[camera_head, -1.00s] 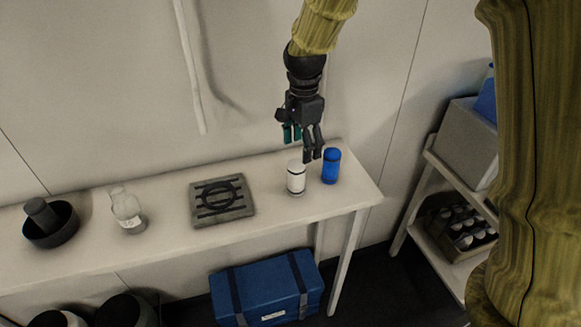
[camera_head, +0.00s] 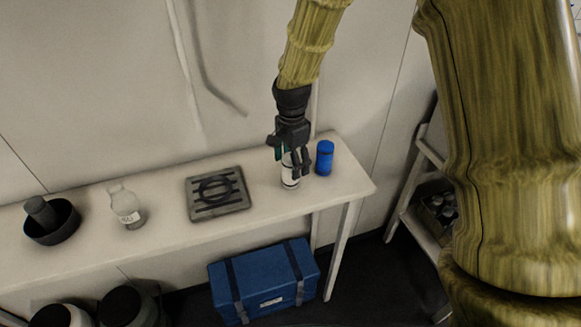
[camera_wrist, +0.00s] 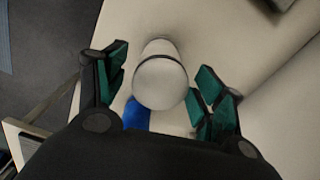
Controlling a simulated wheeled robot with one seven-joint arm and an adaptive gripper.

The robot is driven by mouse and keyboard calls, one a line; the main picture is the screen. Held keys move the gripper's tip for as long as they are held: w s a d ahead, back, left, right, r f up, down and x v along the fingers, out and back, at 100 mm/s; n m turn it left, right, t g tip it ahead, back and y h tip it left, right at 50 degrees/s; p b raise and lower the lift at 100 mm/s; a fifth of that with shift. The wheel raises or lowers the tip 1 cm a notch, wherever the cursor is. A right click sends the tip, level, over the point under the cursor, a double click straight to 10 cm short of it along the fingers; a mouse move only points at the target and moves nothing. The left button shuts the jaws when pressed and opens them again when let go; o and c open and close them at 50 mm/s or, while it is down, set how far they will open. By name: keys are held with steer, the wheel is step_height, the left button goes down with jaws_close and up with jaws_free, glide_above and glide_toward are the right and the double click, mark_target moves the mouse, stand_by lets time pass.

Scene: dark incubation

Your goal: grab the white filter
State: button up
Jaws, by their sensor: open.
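The white filter (camera_head: 290,177) is a small upright white cylinder with dark bands, standing near the right end of the bench. In the wrist view its round white top (camera_wrist: 160,82) lies between the green finger pads. My gripper (camera_head: 289,162) is open and has come down over the filter, with its fingers on either side. It also shows in the wrist view (camera_wrist: 160,95), with a gap visible at the left pad; contact at the right pad cannot be told. The fingers hide part of the filter in the head view.
A blue cylinder (camera_head: 325,158) stands close to the right of the filter. A grey square plate with a ring (camera_head: 218,194), a clear bottle (camera_head: 127,207) and a dark bowl (camera_head: 52,222) are further left. The bench (camera_head: 270,212) ends just right of the cylinders.

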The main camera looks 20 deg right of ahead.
steer(key=shift+f+p, duration=0.3)
steer(key=shift+f, duration=0.9)
steer(key=c, duration=1.2)
